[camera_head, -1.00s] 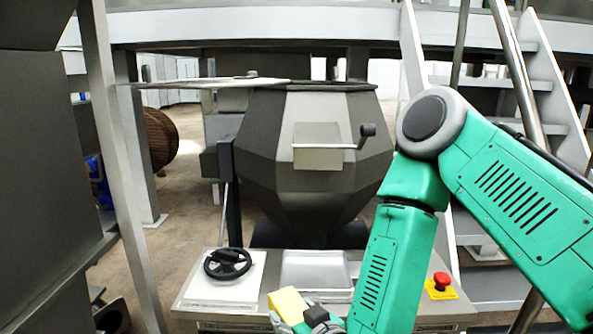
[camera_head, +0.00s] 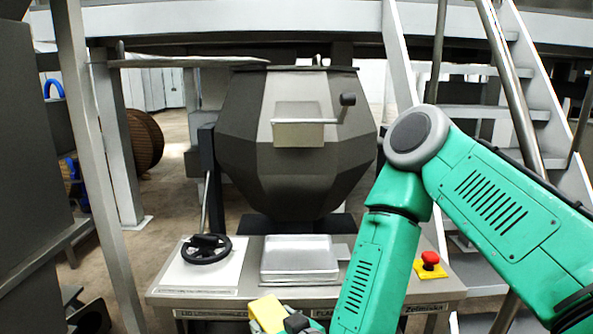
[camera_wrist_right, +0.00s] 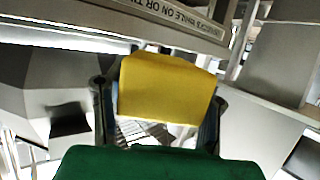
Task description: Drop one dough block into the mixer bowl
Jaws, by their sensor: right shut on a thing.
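The yellow dough block (camera_head: 268,313) is held in my right gripper (camera_head: 284,320) at the bottom of the head view, in front of the bench's front edge. In the right wrist view the block (camera_wrist_right: 168,90) sits between the two dark fingers of the gripper (camera_wrist_right: 160,108). The mixer bowl (camera_head: 320,182) is a large grey faceted vessel behind the bench. It stands well above and beyond the gripper, with a flat dark rim on top. Its inside is hidden from this angle. My left gripper is not in view.
The grey bench (camera_head: 365,292) carries a black handwheel (camera_head: 206,249), a shallow metal tray (camera_head: 299,258) and a red emergency button (camera_head: 430,259). A crank handle (camera_head: 346,102) sticks out from the bowl's front. A stair (camera_head: 490,112) stands at right, a post (camera_head: 92,165) at left.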

